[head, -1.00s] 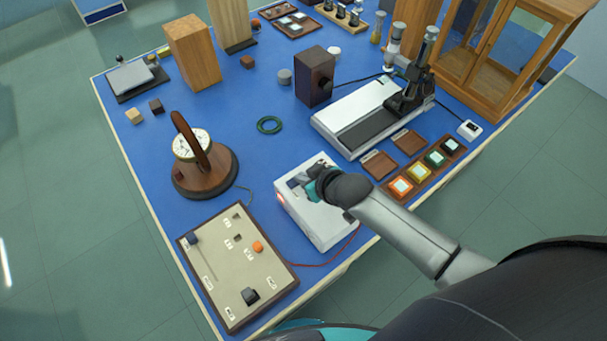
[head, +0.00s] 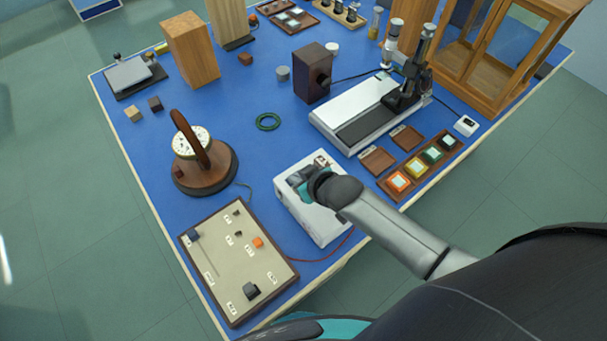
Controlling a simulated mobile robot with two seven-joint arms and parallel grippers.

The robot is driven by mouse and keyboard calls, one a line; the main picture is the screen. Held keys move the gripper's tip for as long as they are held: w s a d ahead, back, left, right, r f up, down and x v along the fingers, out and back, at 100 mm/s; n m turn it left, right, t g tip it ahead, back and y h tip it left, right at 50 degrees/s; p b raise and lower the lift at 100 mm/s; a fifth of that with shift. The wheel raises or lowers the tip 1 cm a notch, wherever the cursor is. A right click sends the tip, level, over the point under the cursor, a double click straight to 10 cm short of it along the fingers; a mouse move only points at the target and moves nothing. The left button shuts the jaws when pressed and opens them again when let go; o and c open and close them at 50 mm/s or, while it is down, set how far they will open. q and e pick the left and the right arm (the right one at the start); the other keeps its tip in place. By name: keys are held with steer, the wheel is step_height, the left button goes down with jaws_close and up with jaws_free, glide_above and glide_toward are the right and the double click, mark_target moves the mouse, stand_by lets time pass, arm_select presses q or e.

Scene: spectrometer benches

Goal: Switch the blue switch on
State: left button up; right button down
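My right gripper (head: 301,178) points down over the top of a white box (head: 321,224) near the table's front edge. Its fingers are small and dark here, and I cannot tell whether they are open or shut, or whether they touch the box. I cannot make out a blue switch on the box; the gripper covers part of its top. A panel (head: 217,276) to the left carries a dark bluish knob (head: 192,235), an orange knob (head: 258,243) and a black knob (head: 251,291). My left gripper is not in view.
A round dial instrument on a wooden base (head: 218,178) stands left of the box. A grey-and-white bench instrument (head: 352,108) and a tray of coloured tiles (head: 424,166) lie to the right. Blue table (head: 235,110) is bare around a green ring (head: 268,122).

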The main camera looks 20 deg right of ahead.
steer(key=r+p, duration=0.4)
steer(key=shift+s+a+r, duration=0.1)
steer(key=shift+a+r, duration=0.15)
steer(key=shift+r, duration=0.05)
steer(key=p+v, duration=0.1)
steer(key=v, duration=0.8)
steer(key=shift+s+a, duration=0.2)
steer(key=shift+s, duration=0.2)
steer(key=b, duration=0.1)
steer(key=d+b, duration=0.1)
steer(key=b, duration=0.1)
steer(key=shift+w+d+r+h, duration=0.1)
steer(key=shift+w+r+h, duration=0.15)
steer(key=shift+h, duration=0.15)
